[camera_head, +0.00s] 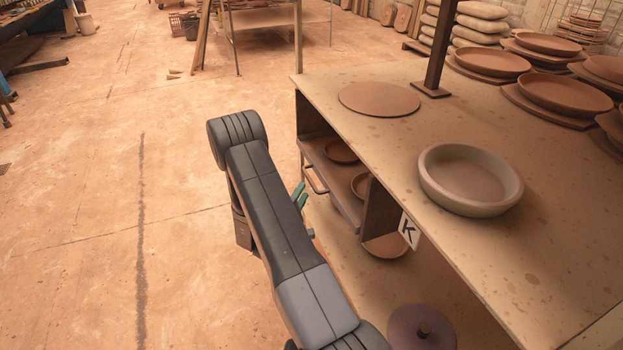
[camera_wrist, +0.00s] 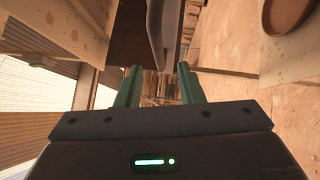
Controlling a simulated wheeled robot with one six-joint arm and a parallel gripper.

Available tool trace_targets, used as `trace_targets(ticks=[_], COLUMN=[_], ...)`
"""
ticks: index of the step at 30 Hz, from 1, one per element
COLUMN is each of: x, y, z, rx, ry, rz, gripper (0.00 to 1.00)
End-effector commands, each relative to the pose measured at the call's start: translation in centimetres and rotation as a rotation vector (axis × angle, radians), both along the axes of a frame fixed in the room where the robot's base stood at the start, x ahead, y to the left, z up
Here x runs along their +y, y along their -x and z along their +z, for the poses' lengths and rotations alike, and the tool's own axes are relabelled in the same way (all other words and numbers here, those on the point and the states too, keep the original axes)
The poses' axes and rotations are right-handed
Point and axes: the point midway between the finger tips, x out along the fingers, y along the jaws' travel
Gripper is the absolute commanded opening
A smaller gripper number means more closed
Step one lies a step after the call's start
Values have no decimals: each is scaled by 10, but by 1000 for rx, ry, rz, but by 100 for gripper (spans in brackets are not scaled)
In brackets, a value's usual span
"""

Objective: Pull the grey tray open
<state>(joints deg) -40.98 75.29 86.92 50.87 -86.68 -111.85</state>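The grey tray (camera_head: 330,176) sits like a drawer under the worktop, with terracotta dishes in it. A thin bar handle (camera_head: 314,180) shows on its left-facing front. My gripper (camera_head: 300,195) has green fingers and is just left of the handle; my arm partly hides it. In the wrist view my gripper (camera_wrist: 160,85) is open, with a clear gap between the fingers. A curved grey piece (camera_wrist: 160,28) lies ahead of the gap there; I cannot tell whether it is the handle or the tray's edge. No contact with the fingers is visible.
The worktop (camera_head: 390,140) overhangs the tray and carries a pale round dish (camera_head: 470,180) and a flat clay disc (camera_head: 379,99). A white card marked K (camera_head: 409,231) hangs at its edge. The floor (camera_head: 110,200) on the left is open.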

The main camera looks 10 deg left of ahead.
Motion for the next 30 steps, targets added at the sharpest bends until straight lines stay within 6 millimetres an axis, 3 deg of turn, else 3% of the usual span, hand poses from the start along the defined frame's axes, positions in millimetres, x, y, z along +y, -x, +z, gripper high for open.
trace_targets(ticks=[3,10,23,28,30], x=[-6,-11,-13,-13,-13], y=[-26,-59,-70,-70,-70], z=[4,9,10,10,10], rx=[-4,-2,-1,-1,-1], ry=[-3,-1,0,0,0], rz=[-2,-2,1,1,1], gripper=[34,34,34,5,0])
